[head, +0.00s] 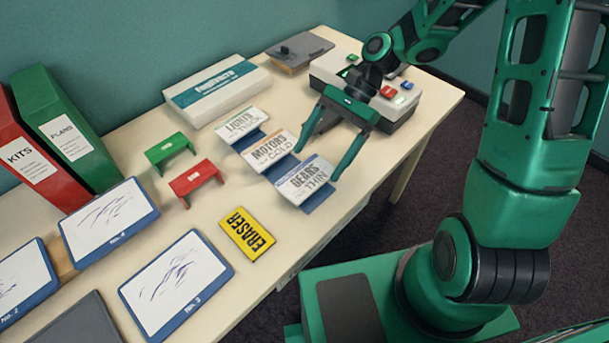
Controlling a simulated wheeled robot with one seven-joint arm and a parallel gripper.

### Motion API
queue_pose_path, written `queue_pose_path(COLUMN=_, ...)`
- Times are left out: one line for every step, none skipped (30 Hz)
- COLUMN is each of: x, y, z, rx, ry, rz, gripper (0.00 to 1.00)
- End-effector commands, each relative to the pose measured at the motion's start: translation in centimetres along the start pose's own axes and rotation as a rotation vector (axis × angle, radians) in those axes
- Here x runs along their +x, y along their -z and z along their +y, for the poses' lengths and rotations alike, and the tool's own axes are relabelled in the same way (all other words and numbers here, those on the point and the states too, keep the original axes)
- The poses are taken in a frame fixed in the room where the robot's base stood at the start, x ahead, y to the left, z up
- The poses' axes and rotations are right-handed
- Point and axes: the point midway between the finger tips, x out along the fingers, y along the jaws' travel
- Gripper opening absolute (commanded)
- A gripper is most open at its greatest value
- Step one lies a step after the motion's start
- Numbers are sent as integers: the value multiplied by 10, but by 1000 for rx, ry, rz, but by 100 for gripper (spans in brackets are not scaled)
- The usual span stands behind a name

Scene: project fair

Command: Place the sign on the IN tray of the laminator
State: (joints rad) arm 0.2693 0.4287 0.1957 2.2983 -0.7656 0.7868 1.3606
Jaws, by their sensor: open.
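Three signs stand tilted on blue holders in a row: "LIGHTS THICK" (241,124), "MOTORS COLD" (270,151) and "GEARS THIN" (304,180). My gripper (317,164) is open and empty. Its fingers point down to the left, with the tips near the right ends of the MOTORS and GEARS signs; I cannot tell whether they touch. A white and dark machine with red and green buttons (403,112), which looks like the laminator, stands behind my gripper at the back right. My gripper hides part of it, and I cannot make out an IN tray.
A white box with a teal label (217,91) and a grey device (300,52) stand along the wall. The table's front edge is close to the GEARS sign.

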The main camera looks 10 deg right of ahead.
Motion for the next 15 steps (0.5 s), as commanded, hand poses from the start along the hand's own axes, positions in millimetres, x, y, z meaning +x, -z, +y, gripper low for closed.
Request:
queue_pose_path(x=8, y=1, z=-1, rx=0, ry=-3, rz=-4, gripper=83)
queue_pose_path(x=12, y=2, z=-1, rx=0, ry=-4, rz=-4, gripper=83)
queue_pose_path(x=18, y=2, z=-2, rx=0, ry=-3, rz=-3, gripper=83)
queue_pose_path(x=22, y=2, z=-1, rx=0, ry=-3, rz=-2, gripper=83)
queue_pose_path(x=24, y=2, z=-1, rx=-1, ry=-3, rz=-2, gripper=83)
queue_pose_path(x=28, y=2, z=-2, rx=0, ry=-1, rz=-2, gripper=83)
queue_pose_path(x=30, y=3, z=-2, rx=0, ry=-1, rz=-2, gripper=83)
queue_pose_path(x=31, y=3, z=-2, rx=0, ry=-1, rz=-2, gripper=83)
queue_pose_path(x=32, y=3, z=-2, rx=0, ry=-1, rz=-1, gripper=83)
queue_pose_path(x=33, y=3, z=-2, rx=0, ry=-1, rz=-1, gripper=83)
queue_pose_path(x=33, y=3, z=-2, rx=0, ry=0, rz=-1, gripper=83)
queue_pose_path(x=33, y=3, z=-2, rx=0, ry=0, rz=-1, gripper=83)
queue_pose_path(x=33, y=3, z=-2, rx=0, ry=0, rz=-1, gripper=83)
queue_pose_path(x=33, y=3, z=-2, rx=0, ry=0, rz=-1, gripper=83)
queue_pose_path(x=33, y=3, z=-2, rx=0, ry=0, rz=-1, gripper=83)
